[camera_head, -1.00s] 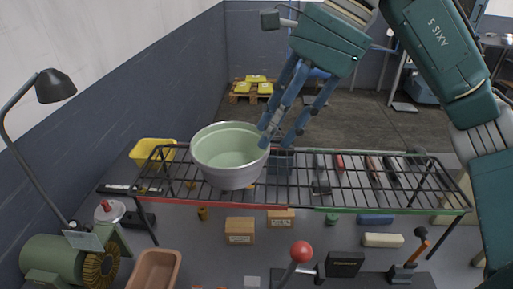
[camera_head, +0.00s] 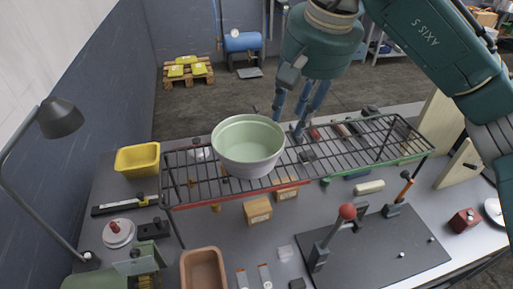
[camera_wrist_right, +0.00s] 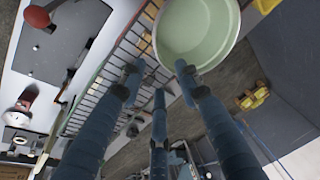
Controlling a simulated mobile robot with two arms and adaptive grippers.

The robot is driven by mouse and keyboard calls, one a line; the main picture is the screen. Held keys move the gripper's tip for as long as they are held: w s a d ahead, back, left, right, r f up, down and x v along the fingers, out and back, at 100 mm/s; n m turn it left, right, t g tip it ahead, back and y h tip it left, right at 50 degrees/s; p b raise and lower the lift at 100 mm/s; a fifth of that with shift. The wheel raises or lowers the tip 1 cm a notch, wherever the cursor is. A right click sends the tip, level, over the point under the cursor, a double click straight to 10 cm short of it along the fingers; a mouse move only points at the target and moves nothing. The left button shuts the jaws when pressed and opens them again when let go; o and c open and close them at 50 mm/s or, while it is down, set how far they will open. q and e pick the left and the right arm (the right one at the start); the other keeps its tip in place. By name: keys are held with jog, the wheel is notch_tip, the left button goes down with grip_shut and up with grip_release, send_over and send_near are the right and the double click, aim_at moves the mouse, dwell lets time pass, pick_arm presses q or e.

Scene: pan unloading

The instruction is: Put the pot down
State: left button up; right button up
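The pot (camera_head: 248,146), pale green inside and light grey outside, stands upright on the left half of the black wire rack (camera_head: 345,150). My right gripper (camera_head: 287,124) is just behind and to the right of the pot, fingers pointing down and spread, with nothing between them. In the right wrist view the pot (camera_wrist_right: 196,30) is at the top, and one fingertip of my right gripper (camera_wrist_right: 158,80) is close to its rim; I cannot tell whether they touch. My left gripper is not in view.
The rack stands over a grey workbench. A yellow bin (camera_head: 137,160), a lamp (camera_head: 60,118) and a brown tray (camera_head: 203,270) are to the left and front. A red-knobbed lever (camera_head: 347,212) rises in front. The rack's right half is mostly bare.

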aim_at(283, 142)
jog(key=p+x, duration=0.1)
jog(key=x, duration=0.2)
jog(key=p+x, duration=0.2)
jog(key=x, duration=0.2)
jog(key=p+x, duration=0.1)
jog(key=x, duration=0.2)
jog(key=shift+w+d+f+p, duration=0.15)
jog(key=shift+w+d+p, duration=0.05)
jog(key=shift+w+p, duration=0.15)
jog(key=shift+f, duration=0.2)
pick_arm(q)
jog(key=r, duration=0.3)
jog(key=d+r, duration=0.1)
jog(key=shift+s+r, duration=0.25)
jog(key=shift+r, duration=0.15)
pick_arm(e)
jog(key=c, duration=0.7)
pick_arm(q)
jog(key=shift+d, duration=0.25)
pick_arm(e)
grip_shut()
